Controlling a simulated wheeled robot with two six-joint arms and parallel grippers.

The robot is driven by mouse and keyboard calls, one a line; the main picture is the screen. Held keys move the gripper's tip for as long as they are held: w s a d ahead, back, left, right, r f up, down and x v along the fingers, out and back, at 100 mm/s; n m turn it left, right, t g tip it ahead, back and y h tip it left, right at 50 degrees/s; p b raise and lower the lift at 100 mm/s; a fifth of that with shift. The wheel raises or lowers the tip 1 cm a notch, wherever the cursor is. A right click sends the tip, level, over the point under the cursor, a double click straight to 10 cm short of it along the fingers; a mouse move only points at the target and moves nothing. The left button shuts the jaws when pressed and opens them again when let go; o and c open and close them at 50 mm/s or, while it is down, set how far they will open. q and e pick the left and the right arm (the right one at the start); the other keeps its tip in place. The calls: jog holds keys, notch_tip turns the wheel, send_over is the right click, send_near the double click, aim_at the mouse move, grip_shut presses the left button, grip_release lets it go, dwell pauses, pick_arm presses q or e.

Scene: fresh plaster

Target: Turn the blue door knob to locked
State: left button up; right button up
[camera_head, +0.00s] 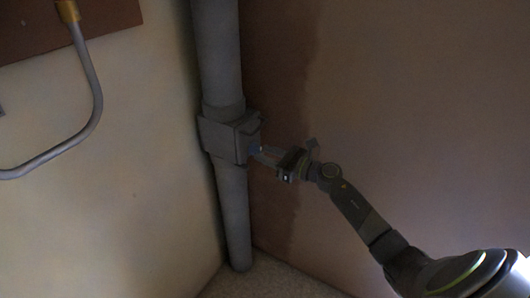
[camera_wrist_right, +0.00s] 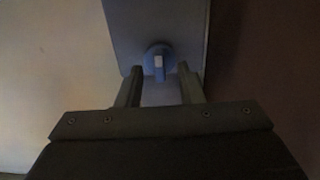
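The blue knob (camera_wrist_right: 159,60) is round with a lighter upright bar across its middle, on a grey face seen in the right wrist view. In the head view a small patch of blue (camera_head: 254,150) shows on the side of a grey box (camera_head: 228,138) on a vertical pipe. My right gripper (camera_head: 264,153) reaches this side of the box from the right. In the wrist view its two fingers (camera_wrist_right: 160,72) are apart, with their tips at either side of the knob's lower part. I cannot tell whether they touch it. My left gripper is not in view.
The grey pipe (camera_head: 234,215) runs down the corner to the floor (camera_head: 270,278). A bent grey tube (camera_head: 92,90) with a brass end stands off the pale wall at left. The brown wall (camera_head: 430,110) is at right. Open space lies in front of the corner.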

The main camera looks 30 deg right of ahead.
jog(key=shift+w+a, duration=0.25)
jog(key=shift+w, duration=0.15)
grip_shut()
